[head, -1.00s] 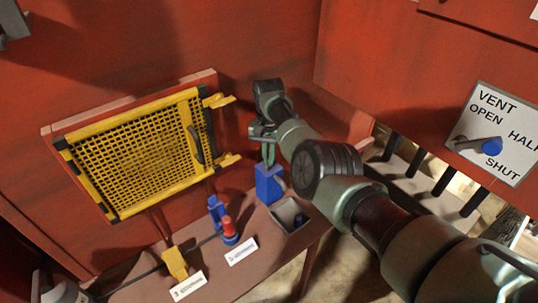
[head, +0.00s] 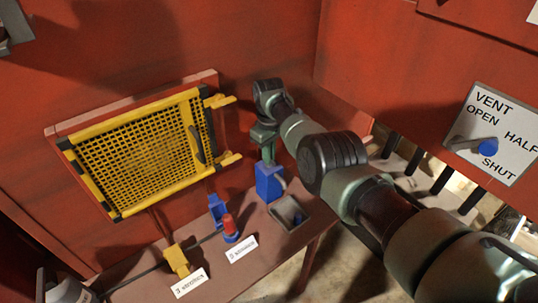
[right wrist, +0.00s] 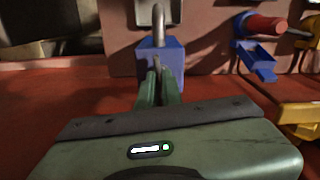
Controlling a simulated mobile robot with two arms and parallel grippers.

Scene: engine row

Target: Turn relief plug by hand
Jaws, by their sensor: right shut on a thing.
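A blue block (head: 269,186) stands on the brown ledge, just left of a small grey tray. In the right wrist view the blue block (right wrist: 172,58) has a grey bent pipe (right wrist: 158,22) on its far side. My right gripper (head: 267,155) points down at the top of the block. In the right wrist view its green fingers (right wrist: 157,88) are closed together on a thin grey piece (right wrist: 157,64) at the block, which I take for the relief plug. The fingers hide most of it.
A yellow mesh guard (head: 138,155) hangs on the red wall at the left. A vent plate (head: 505,125) is at the right.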

